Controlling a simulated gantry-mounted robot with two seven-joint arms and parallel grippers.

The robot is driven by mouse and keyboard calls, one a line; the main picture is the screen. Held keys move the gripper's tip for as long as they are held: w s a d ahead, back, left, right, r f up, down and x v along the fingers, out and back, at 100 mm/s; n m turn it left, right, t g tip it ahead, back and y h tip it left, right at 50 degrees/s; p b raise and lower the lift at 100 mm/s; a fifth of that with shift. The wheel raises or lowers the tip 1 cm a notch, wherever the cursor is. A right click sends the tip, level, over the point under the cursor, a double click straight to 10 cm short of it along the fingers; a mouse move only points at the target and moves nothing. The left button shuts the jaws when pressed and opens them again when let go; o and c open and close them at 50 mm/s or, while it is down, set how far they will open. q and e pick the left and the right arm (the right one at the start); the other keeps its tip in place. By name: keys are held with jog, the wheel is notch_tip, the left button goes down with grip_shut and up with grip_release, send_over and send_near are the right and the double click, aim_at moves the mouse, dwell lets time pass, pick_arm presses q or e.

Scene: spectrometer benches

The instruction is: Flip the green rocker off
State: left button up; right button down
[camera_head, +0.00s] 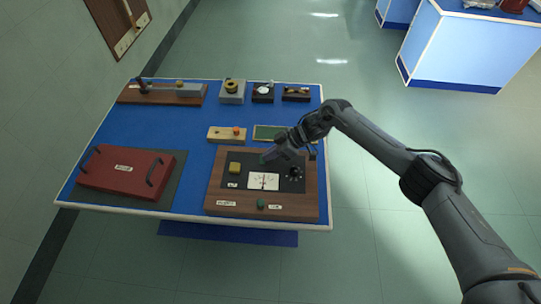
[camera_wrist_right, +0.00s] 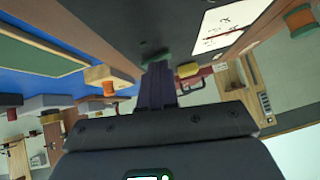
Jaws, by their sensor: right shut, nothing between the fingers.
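The green rocker (camera_wrist_right: 155,57) shows in the right wrist view as a small green piece on the dark face of the instrument panel (camera_head: 212,190), right at my fingertips. My right gripper (camera_wrist_right: 158,70) is shut and empty, its fingers pointing at the rocker. I cannot tell whether they touch it. In the head view my right gripper (camera_head: 267,158) is over the upper middle of the panel, above the white meter (camera_head: 263,180), and largely hides the rocker. The rocker's tilt cannot be made out. My left gripper is not in view.
A yellow knob (camera_head: 235,167) and a black dial (camera_head: 294,173) flank the meter. A green knob (camera_head: 261,204) is on the panel's front part. A red case (camera_head: 120,170) with handles lies left. Several small instruments stand at the back. Blue tabletop (camera_head: 192,165) is bare between case and panel.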

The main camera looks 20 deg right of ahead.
aim_at(271, 163)
jog(key=shift+s+r+p, duration=0.15)
jog(key=shift+r+p, duration=0.2)
jog(key=shift+r, duration=0.05)
jog(key=r+p, duration=0.3)
jog(key=shift+s+a, duration=0.1)
jog(key=shift+s, duration=0.2)
jog(key=s+p+v, duration=0.1)
jog(key=s+v, duration=0.1)
jog(key=v, duration=0.7)
jog(key=shift+a, duration=0.15)
